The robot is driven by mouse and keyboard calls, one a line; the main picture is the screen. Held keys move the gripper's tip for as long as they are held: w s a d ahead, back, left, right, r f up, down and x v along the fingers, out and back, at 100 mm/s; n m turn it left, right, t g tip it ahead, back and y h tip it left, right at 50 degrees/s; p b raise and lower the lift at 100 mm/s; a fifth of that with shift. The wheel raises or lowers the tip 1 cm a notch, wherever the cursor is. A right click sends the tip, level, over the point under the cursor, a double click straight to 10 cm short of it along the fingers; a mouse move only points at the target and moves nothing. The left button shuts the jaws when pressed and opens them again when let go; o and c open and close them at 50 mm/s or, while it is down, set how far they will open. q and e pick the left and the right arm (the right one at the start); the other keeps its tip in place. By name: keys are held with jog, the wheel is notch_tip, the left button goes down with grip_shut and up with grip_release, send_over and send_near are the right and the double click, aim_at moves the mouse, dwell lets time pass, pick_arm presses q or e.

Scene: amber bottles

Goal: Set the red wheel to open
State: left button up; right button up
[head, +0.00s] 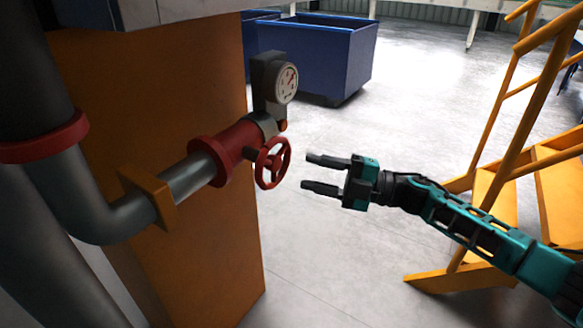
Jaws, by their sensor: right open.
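The red wheel (273,163) is a small spoked handwheel on the side of a red valve body (232,146). The valve sits on a grey pipe (186,178) in front of an orange panel. My right gripper (313,173) is open and empty. Its two dark fingers point left toward the wheel, with a small gap between the fingertips and the rim. The wheel's rim and spokes show clearly, and I see no mark telling whether it is open or closed. My left gripper is not in view.
A round gauge (287,83) on a dark box stands just above the wheel. The orange panel (215,240) stands behind the pipe. Blue bins (325,60) stand at the back. Yellow stairs with a railing (500,190) stand at the right, behind my right arm. The floor between is clear.

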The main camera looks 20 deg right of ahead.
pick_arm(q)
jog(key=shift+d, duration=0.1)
pick_arm(e)
jog(key=v, duration=0.5)
jog(key=shift+s+d, duration=0.1)
jog(key=shift+d, duration=0.15)
jog(key=s+a+f+m+t+h+p, duration=0.4)
jog(key=a+f+m+t+h, duration=0.3)
jog(key=m, duration=0.6)
pick_arm(q)
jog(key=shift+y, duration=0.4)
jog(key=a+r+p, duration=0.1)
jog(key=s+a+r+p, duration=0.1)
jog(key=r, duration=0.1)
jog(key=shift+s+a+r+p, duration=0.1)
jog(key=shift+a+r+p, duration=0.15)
jog(key=shift+p, duration=0.15)
pick_arm(e)
jog(key=s+a+f+m+g+h, duration=0.2)
jog(key=s+f+m+g+h, duration=0.4)
jog(key=s+f+m, duration=0.4)
jog(key=s+f+h, duration=0.1)
jog(key=s, duration=0.2)
jog(key=shift+s+m+h, duration=0.3)
jog(key=shift+s+m, duration=0.1)
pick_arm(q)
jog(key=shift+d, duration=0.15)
pick_arm(e)
jog(key=shift+a+f, duration=0.1)
jog(key=shift+a, duration=0.05)
